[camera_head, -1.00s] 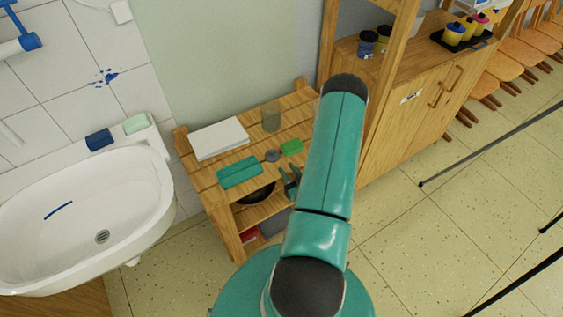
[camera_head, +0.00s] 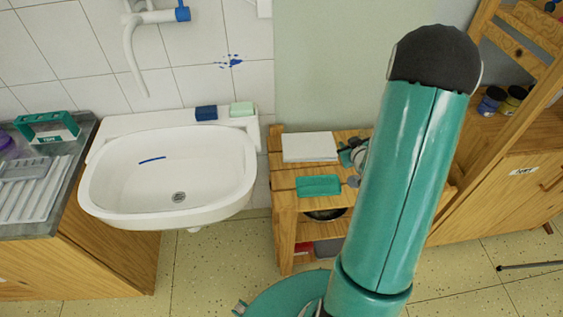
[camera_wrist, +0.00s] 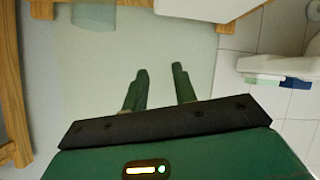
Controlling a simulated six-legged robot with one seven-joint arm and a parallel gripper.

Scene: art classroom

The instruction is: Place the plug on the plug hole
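The white sink (camera_head: 105,187) is at the left in the head view. Its plug hole (camera_head: 179,197), a round metal drain, shows uncovered in the basin. A small grey round piece, which looks like the plug (camera_head: 353,181), lies on the slatted wooden shelf, right of a teal block and partly beside my arm. My gripper (camera_head: 352,152) shows in part over the back of the shelf, near the white paper stack; my arm hides the rest. In the wrist view my gripper (camera_wrist: 161,75) has its two fingers apart, with nothing seen between them.
The wooden shelf (camera_head: 284,190) bears a white paper stack (camera_head: 309,147) and a teal block (camera_head: 318,186). A blue block (camera_head: 206,112) and a pale green sponge (camera_head: 242,108) sit on the sink's back ledge. A faucet (camera_head: 133,50) is above the sink. A wooden cabinet (camera_head: 500,185) stands at the right.

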